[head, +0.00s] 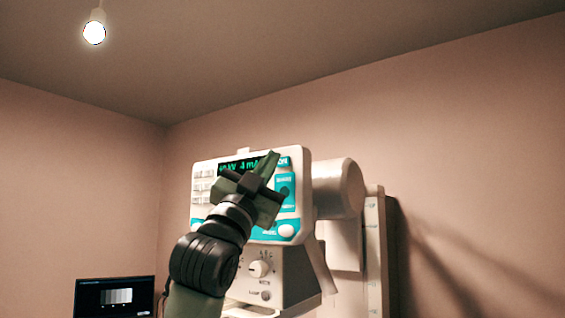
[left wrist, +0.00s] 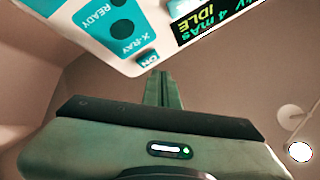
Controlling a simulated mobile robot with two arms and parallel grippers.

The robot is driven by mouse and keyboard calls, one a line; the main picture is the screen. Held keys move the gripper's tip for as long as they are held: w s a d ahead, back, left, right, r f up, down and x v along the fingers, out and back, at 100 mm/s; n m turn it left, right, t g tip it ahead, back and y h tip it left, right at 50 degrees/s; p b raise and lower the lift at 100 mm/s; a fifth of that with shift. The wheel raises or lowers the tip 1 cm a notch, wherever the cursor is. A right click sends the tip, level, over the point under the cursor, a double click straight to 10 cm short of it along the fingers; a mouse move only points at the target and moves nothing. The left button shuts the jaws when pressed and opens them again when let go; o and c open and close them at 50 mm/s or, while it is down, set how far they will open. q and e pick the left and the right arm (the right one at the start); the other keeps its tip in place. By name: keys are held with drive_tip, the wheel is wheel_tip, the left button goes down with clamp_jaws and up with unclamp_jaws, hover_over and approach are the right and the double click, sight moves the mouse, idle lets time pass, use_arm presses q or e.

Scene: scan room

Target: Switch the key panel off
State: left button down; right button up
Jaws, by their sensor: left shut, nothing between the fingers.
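The key panel (head: 305,206) is the white, tilted console head with teal sections, in the middle of the head view. Its display is lit in green, and in the left wrist view the display (left wrist: 205,22) appears upside down and reads "4 mAs" and "IDLE". A teal key marked "ON" (left wrist: 149,58) sits at the panel's edge there, near dark round READY and X-RAY buttons. My left gripper (head: 272,160) is shut and empty in front of the panel's upper right part, hiding some of its face. In the left wrist view its fingertips (left wrist: 159,76) are close to the ON key; contact cannot be told.
Below the panel is a grey-white base with a knob (head: 259,268). A white cylinder (head: 338,188) and upright stand (head: 374,245) are to the right. A dark monitor (head: 114,297) is at lower left. A lit bulb (head: 94,33) hangs from the ceiling.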

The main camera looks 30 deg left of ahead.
use_arm(q)
drive_tip(key=shift+w, duration=0.15)
idle(0.5)
drive_tip(key=shift+w, duration=0.3)
drive_tip(key=shift+w+p, duration=0.35)
idle(0.7)
drive_tip(key=shift+s, duration=0.8)
drive_tip(key=s+b, duration=0.1)
drive_tip(key=s, duration=0.4)
drive_tip(key=shift+a+b, duration=0.2)
drive_tip(key=shift+b, duration=0.15)
